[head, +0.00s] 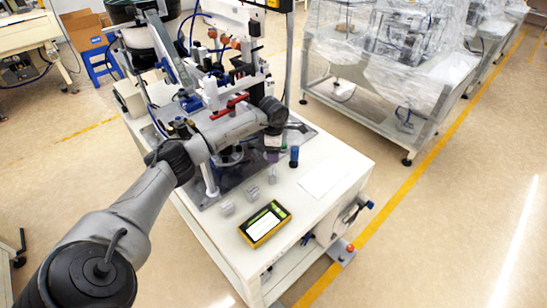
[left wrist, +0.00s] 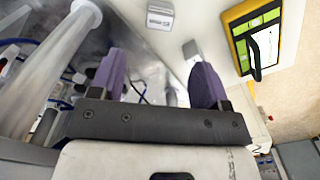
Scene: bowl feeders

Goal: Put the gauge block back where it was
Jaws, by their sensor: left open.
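Small grey blocks sit on the white table's front part in the head view: one at the left (head: 227,208), one in the middle (head: 252,193) and one nearer my gripper (head: 272,175). I cannot tell for sure which is the gauge block. In the left wrist view a grey block with a printed face (left wrist: 160,14) lies beyond the fingertips, apart from them. Another pale piece (left wrist: 190,49) is partly hidden behind the right finger. My left gripper (head: 271,157) hangs over the table by the machine; its purple fingers (left wrist: 157,75) are apart with nothing seen between them. My right gripper is out of view.
A yellow-framed device (head: 265,223) lies near the table's front edge; it also shows in the left wrist view (left wrist: 262,35). A blue cylinder (head: 294,156) stands right of my gripper. A white sheet (head: 322,178) lies at the right. The feeder machine (head: 212,95) crowds the back.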

